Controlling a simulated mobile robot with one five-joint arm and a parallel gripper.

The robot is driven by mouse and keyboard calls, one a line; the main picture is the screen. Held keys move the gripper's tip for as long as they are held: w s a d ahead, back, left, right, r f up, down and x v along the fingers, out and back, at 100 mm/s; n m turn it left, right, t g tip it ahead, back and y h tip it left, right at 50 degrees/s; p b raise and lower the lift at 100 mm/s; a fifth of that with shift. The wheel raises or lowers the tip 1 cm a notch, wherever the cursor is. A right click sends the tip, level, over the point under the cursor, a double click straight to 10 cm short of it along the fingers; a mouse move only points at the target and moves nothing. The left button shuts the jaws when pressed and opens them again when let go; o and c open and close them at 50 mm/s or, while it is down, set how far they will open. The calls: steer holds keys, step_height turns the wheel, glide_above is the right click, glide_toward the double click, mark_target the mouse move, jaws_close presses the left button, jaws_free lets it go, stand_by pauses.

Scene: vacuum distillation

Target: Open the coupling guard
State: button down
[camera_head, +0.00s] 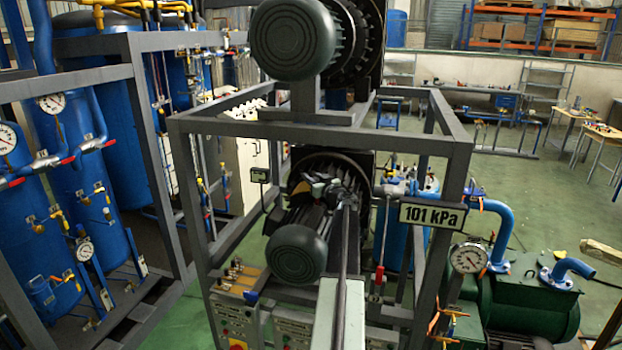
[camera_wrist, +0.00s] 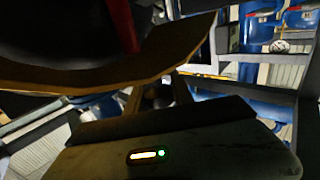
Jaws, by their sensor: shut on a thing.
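My gripper (camera_head: 326,186) is at the lower pump-and-motor unit inside the grey frame, between the dark round motor end (camera_head: 297,254) and the black round housing behind it. In the wrist view, my gripper (camera_wrist: 155,98) reaches a curved brownish plate, which looks like the coupling guard (camera_wrist: 120,80). The jaws are shut on its edge; the exact contact is dark and partly hidden. A red strip (camera_wrist: 122,25) and a dark rounded body show behind the plate. In the head view, my arm and gripper cover most of the guard.
The grey frame (camera_head: 459,190) surrounds the unit, with a second motor (camera_head: 293,40) above. A sign reading 101 kPa (camera_head: 432,216) and a gauge (camera_head: 468,258) are at the right. Blue tanks (camera_head: 75,190) stand left. Open green floor lies at the back right.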

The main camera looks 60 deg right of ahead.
steer(key=s+a, duration=0.1)
steer(key=a, duration=0.4)
steer(key=s+a, duration=0.2)
steer(key=a, duration=0.3)
steer(key=s+a, duration=0.1)
steer(key=a, duration=0.4)
steer(key=shift+s+a, duration=0.1)
steer(key=shift+s, duration=0.3)
steer(key=c, duration=1.1)
jaws_free()
steer(key=v, duration=0.8)
steer(key=shift+f, duration=0.15)
